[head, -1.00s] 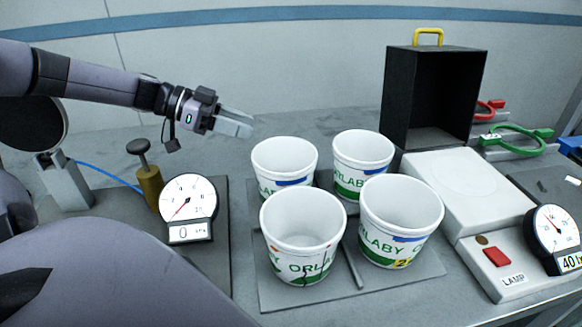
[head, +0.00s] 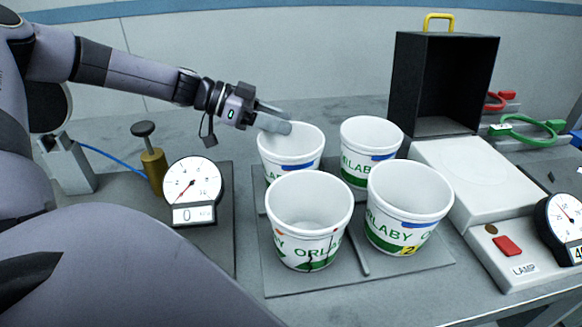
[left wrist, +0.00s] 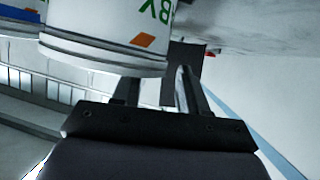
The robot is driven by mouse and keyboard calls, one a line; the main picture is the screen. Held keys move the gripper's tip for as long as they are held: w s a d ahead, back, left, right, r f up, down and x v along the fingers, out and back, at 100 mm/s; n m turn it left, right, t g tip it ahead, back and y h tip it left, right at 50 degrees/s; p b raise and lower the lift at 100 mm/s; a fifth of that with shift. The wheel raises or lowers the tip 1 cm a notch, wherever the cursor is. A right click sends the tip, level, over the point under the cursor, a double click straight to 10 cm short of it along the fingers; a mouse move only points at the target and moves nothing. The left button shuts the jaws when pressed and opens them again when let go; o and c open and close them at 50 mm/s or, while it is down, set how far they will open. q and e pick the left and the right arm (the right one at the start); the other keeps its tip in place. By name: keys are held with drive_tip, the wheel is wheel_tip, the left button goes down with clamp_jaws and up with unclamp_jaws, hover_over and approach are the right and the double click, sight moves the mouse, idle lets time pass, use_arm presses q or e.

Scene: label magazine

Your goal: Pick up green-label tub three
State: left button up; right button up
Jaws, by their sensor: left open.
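Four white tubs with green lettering stand in two rows: back left (head: 290,165), back right (head: 354,168), front left (head: 305,245) and front right (head: 400,235). The front-right one shows a yellow "2" tag. I cannot read a three on any tub. My left gripper (head: 281,117) is open and empty at the far rim of the back-left tub, its fingertips overlapping that rim in the picture. In the left wrist view its fingers (left wrist: 158,90) are apart, and a white tub (left wrist: 105,40) with an orange mark lies just beyond them. My right gripper is not in view.
The tubs stand on a grey mat (head: 300,285) with a thin divider. A round gauge (head: 192,188) and a brass plunger (head: 153,165) stand to the left. A black open box (head: 440,90) and a white lamp box (head: 460,180) stand to the right.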

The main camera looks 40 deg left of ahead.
use_arm(q)
clamp_jaws()
drive_tip(key=shift+r, duration=0.1)
idle(0.4)
